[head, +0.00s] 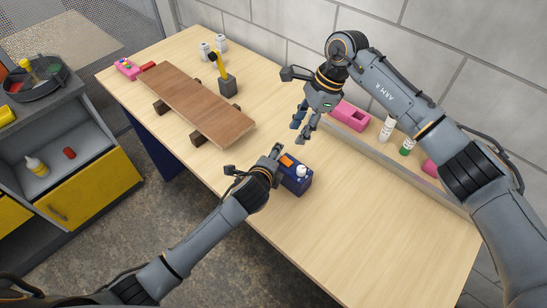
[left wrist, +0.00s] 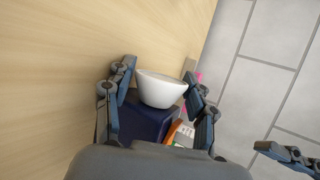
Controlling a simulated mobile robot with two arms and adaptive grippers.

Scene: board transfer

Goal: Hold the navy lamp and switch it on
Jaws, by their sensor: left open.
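The navy lamp (head: 299,185) stands on the table in front of my left gripper. It has a navy box body, a white rounded head (head: 301,171) and an orange part (head: 287,161) on top. In the left wrist view the white head (left wrist: 160,90) and navy body (left wrist: 145,121) show between the fingers of my left gripper (left wrist: 158,74). Those fingers are apart, one on each side, and contact cannot be made out. My left gripper also shows in the head view (head: 266,163). My right gripper (head: 301,133) hangs above and behind the lamp, fingers apart and empty.
A brown board (head: 195,101) rests on dark blocks at the left. A yellow-and-black tool (head: 227,84) stands behind it. Pink containers (head: 350,116) and bottles (head: 387,129) line the back ledge. The table's front right (head: 370,250) is clear.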

